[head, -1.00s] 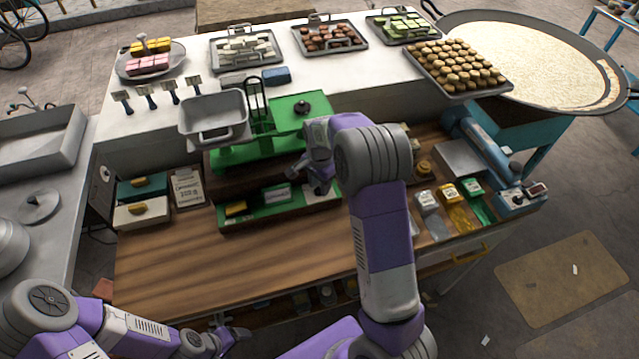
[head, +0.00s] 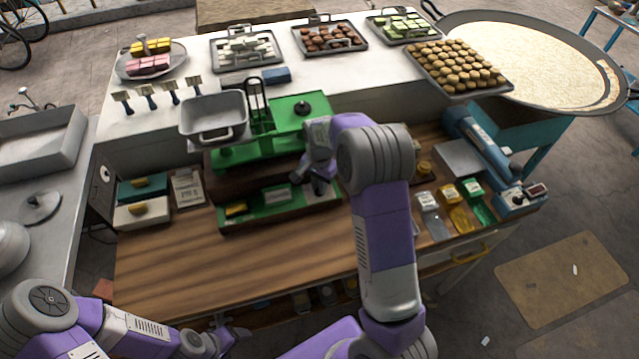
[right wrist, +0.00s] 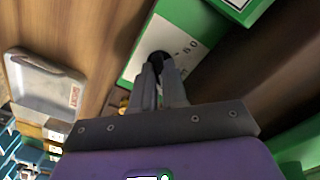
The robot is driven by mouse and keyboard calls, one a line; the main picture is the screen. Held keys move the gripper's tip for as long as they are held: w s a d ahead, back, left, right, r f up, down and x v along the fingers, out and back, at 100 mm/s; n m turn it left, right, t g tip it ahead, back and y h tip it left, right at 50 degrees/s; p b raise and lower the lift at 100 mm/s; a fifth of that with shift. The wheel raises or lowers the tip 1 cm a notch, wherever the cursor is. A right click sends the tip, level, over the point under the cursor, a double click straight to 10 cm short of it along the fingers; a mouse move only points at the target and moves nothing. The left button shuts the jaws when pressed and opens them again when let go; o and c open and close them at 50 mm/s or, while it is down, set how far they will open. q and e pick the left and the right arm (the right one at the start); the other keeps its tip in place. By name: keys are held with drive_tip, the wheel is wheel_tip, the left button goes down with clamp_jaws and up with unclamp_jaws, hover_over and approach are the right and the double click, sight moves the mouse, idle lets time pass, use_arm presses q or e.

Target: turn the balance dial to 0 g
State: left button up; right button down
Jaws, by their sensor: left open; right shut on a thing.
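The green balance (head: 240,155) stands on the wooden counter, with a grey pan (head: 213,112) at its left and a black weight (head: 302,108) on its right plate. My right gripper (head: 319,188) is low at the right front of the balance, and its arm hides part of that area. The pointer reading cannot be told. My left gripper (head: 232,332) is open and empty near the counter's front edge.
Trays of sweets (head: 246,60) and a tray of round pieces (head: 418,58) stand on the white back shelf. Small packets (head: 450,192) and a blue device (head: 480,140) lie to the right. The wooden counter (head: 200,265) is clear in front of the balance.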

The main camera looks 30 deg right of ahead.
drive_tip(key=n, duration=1.2)
drive_tip(key=shift+a+n, duration=0.1)
drive_tip(key=shift+n, duration=0.3)
drive_tip(key=n, duration=0.8)
drive_tip(key=shift+n+p, duration=0.3)
drive_tip(key=shift+p, duration=0.1)
drive_tip(key=shift+n, duration=0.3)
drive_tip(key=c, duration=1.2)
unclamp_jaws()
drive_tip(key=shift+o, duration=0.2)
wheel_tip(320, 180, up, 8)
drive_tip(key=shift+f, duration=0.2)
drive_tip(key=shift+r+p, duration=0.1)
drive_tip(key=shift+p, duration=0.2)
